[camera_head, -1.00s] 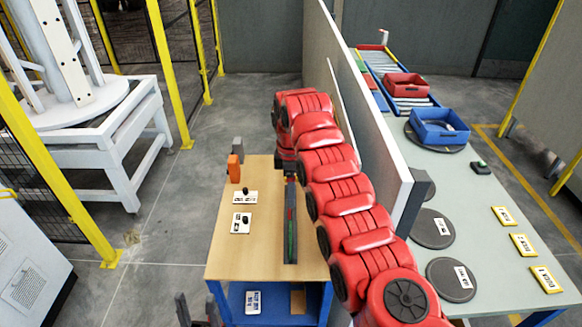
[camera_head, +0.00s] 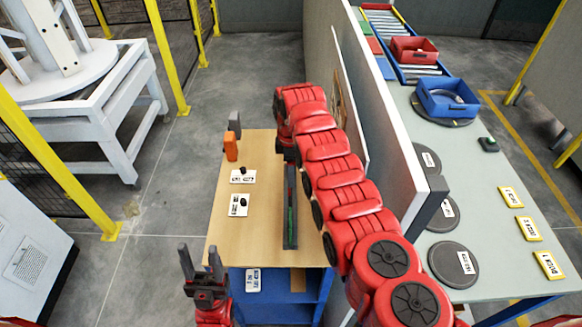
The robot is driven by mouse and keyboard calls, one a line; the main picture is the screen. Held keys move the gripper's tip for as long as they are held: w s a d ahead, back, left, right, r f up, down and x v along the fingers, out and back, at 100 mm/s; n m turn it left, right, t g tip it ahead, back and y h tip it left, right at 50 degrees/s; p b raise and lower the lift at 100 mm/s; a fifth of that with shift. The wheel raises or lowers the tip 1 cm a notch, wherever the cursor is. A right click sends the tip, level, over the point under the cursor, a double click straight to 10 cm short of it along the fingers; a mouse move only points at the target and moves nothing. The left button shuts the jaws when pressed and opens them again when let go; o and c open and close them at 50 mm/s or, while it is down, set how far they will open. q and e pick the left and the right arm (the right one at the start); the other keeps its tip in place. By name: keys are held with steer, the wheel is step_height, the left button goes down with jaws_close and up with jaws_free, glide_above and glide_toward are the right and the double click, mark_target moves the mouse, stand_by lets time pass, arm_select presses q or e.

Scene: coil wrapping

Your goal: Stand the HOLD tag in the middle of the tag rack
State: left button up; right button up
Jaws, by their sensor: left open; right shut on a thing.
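The tag rack (camera_head: 290,228) is a long, narrow dark bar on the wooden table, running away from me, with a green strip in its middle. My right gripper (camera_head: 290,158) points down at the rack's far end. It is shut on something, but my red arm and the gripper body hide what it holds. I cannot make out the HOLD tag. Two white tags with black knobs, a far one (camera_head: 236,178) and a near one (camera_head: 238,211), lie on the table left of the rack; their print is too small to read. My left gripper (camera_head: 200,262) is open and empty, off the table's near left corner.
An orange block (camera_head: 230,147) and a grey block (camera_head: 235,121) stand at the table's far left edge. A white card (camera_head: 253,280) lies on the blue shelf below. A tall partition (camera_head: 394,145) divides this table from a bench (camera_head: 505,240) with discs and bins on the right.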

steer(key=shift+f+b, duration=3.05)
steer(key=shift+f, duration=1.1)
steer(key=o, duration=1.3)
steer(key=shift+c, duration=0.2)
steer(key=shift+r, duration=0.1)
